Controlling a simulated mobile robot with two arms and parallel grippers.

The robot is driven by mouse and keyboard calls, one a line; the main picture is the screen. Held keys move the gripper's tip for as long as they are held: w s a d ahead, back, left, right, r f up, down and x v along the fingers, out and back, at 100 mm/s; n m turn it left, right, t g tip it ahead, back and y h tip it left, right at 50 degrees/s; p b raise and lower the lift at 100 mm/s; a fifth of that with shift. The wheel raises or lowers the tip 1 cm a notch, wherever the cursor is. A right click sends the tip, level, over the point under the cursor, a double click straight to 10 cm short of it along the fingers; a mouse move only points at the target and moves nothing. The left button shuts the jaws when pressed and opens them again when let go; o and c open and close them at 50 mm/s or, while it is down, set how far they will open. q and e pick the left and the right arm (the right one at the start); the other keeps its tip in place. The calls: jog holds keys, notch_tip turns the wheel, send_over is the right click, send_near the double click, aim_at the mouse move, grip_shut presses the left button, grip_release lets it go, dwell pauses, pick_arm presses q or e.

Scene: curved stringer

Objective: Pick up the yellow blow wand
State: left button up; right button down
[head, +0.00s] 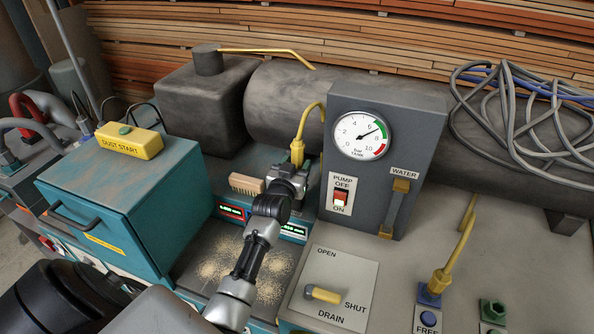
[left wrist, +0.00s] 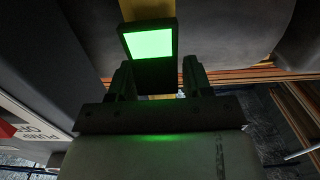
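A yellow blow wand (head: 299,150) with a bent tube stands in front of the dark cylinder, left of the gauge box. My left gripper (head: 288,179) is at its lower end. In the left wrist view a dark block with a bright green face (left wrist: 152,43) lies between the two fingers, with a yellow strip (left wrist: 191,22) behind it. The fingers are spread apart, one on each side of the block; whether they press on it I cannot tell. A second yellow wand (head: 440,279) stands in a blue socket marked FREE. My right gripper is not in view.
The grey gauge box (head: 385,155) stands close to the right of my left gripper. A teal box (head: 125,205) and a wooden brush (head: 247,185) are to the left. A green socket (head: 493,309) is at the front right. Looped hoses (head: 525,110) lie at the right.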

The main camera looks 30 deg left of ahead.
pick_arm(q)
jog(key=c, duration=0.8)
